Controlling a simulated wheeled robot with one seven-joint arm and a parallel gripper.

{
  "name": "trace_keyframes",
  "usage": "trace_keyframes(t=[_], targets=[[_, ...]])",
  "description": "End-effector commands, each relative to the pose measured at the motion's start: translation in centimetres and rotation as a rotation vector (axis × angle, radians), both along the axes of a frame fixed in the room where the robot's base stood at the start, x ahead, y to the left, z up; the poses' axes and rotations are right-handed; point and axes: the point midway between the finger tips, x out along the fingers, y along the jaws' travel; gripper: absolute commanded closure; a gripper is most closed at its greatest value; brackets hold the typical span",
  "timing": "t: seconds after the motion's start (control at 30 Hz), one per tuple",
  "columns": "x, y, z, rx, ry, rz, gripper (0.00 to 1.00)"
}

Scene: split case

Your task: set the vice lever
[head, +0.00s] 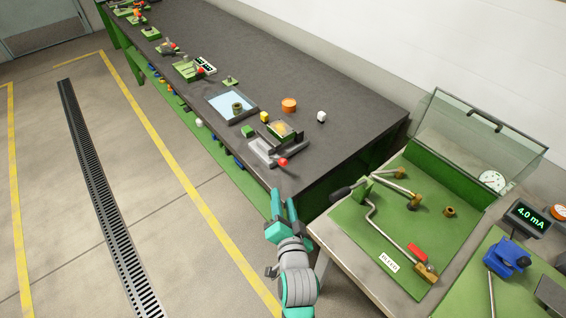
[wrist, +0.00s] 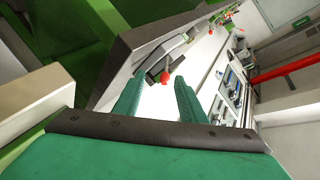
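The vice (head: 262,152) is a pale grey metal fixture near the front corner of the dark bench. Its lever appears to be the short arm ending in a red ball knob (head: 282,161). My gripper (head: 284,202) is in front of the bench's near edge, short of the red knob and apart from it. In the wrist view, the two teal fingers of my gripper (wrist: 158,95) stand apart with nothing between them. The red knob (wrist: 165,76) shows beyond the fingertips, in the gap between them, with the grey vice (wrist: 172,50) behind it.
The dark bench (head: 330,95) holds a green block (head: 248,131), a yellow cube (head: 264,116), an orange cylinder (head: 289,104) and a white cube (head: 321,116). A second table with a green panel (head: 385,240) and a raised clear lid (head: 470,135) stands close at right. Open floor lies left.

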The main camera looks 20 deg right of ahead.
Motion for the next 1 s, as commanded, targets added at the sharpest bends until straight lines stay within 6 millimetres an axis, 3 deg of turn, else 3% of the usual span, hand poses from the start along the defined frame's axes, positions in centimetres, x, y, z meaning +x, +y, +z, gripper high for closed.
trace_keyframes(t=[0.1, 0.3, 0.47, 1.0], targets=[[1.8, -1.6, 2.0, 0.054, -0.018, -0.020, 0.62], [3.0, -2.5, 3.3, 0.100, -0.025, -0.029, 0.62], [4.3, -2.8, 3.0, 0.104, -0.025, -0.030, 0.62], [12.2, -4.5, 1.1, 0.102, -0.025, -0.030, 0.62]])
